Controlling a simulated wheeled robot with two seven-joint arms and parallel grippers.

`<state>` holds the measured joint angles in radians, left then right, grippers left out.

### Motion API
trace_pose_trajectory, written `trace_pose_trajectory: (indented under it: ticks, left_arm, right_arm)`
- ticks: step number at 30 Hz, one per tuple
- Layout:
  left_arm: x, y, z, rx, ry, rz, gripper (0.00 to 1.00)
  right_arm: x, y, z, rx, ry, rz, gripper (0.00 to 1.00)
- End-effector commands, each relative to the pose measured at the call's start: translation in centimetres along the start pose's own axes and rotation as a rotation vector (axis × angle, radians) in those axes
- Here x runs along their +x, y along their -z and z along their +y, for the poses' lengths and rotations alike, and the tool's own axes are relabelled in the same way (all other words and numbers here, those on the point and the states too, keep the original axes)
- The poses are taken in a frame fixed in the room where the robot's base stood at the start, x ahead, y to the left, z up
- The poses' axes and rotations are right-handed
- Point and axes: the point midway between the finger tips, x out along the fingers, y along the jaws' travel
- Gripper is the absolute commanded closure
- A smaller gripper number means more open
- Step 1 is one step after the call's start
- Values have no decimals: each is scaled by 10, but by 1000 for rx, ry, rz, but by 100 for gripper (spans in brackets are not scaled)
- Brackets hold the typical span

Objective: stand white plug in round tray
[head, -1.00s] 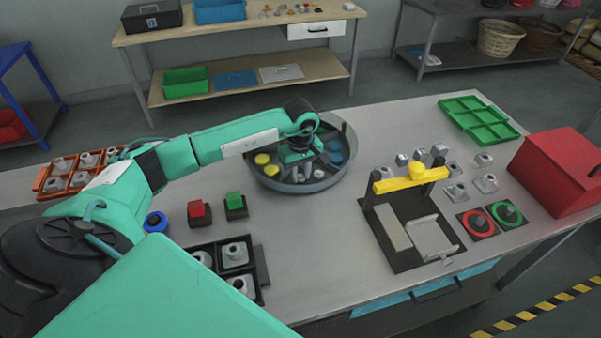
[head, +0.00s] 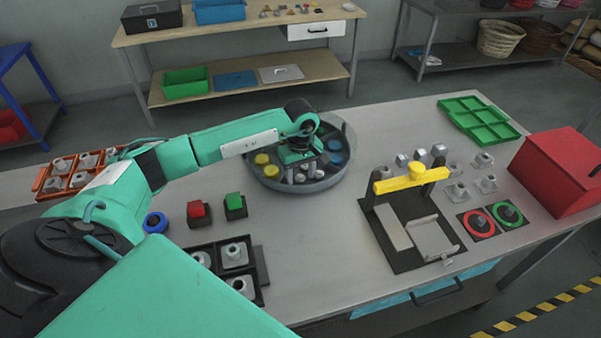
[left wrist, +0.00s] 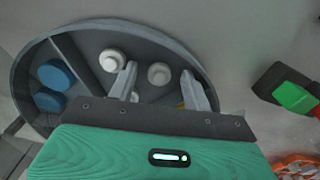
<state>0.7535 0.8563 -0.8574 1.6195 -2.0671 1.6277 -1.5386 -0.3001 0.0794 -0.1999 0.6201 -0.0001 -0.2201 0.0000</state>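The round grey tray (head: 296,189) stands on the table, split into compartments by dividers. My left gripper (head: 305,172) reaches down over it. In the left wrist view the gripper's two fingers (left wrist: 163,82) are spread apart with nothing clamped between them. One white plug (left wrist: 159,74) shows in the gap between the fingertips, apart from both. Another white plug (left wrist: 112,60) is just left of the left finger, and a third pale piece is partly hidden behind that finger. Blue plugs (left wrist: 55,74) fill the left compartment. Yellow plugs (head: 263,158) are in another compartment. My right gripper is not in view.
A red button (head: 199,210) and a green button (head: 235,203) stand in front of the tray. A black tray (head: 264,270) of grey parts is nearer me. A yellow-topped fixture (head: 410,180) stands right. The table between tray and fixture is clear.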

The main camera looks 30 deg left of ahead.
Motion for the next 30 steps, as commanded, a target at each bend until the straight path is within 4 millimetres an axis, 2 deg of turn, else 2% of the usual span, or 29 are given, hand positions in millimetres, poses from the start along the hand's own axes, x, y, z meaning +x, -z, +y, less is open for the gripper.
trace_pose_trajectory:
  ticks: [7, 11, 14, 24, 30]
  left_arm:
    - [-2, 0, 0, 0, -2, 1, 50]
    - [-11, 1, 1, 0, -4, 1, 50]
    - [-27, 1, 1, 1, -6, 4, 50]
    - [-102, 1, 1, 0, -5, 3, 50]
    - [-129, 1, 1, 0, -3, 1, 50]
  right_arm:
    - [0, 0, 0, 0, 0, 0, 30]
    - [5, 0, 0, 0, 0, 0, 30]
    - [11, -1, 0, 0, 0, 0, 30]
    - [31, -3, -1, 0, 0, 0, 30]
    - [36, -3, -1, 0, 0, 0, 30]
